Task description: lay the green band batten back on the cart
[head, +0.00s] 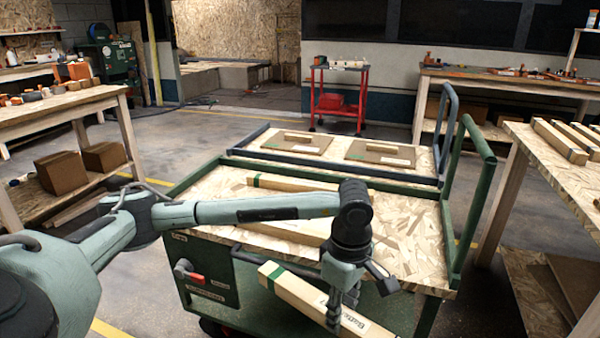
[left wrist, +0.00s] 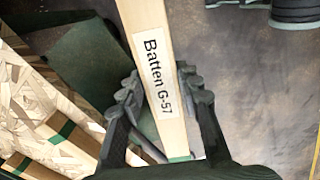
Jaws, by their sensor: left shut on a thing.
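A pale wooden batten with a green band near its left end (head: 295,291) hangs in front of the cart's near side, below its top. My left gripper (head: 335,312) is shut on this batten. In the left wrist view the batten (left wrist: 150,60) runs between the fingers (left wrist: 163,105), and its label reads "Batten G-57". The green cart (head: 205,190) has a chipboard top. A green-banded batten (head: 265,182) lies on it, partly hidden by my arm. Another batten (head: 285,232) lies nearer the front edge. My right gripper is not in view.
A blue-framed cart (head: 270,138) with two boards stands just behind the green cart. The green push handle (head: 470,190) rises at its right. A workbench (head: 560,165) with battens stands at right, another bench (head: 60,105) at left. Bare chipboard shows at the cart top's right.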

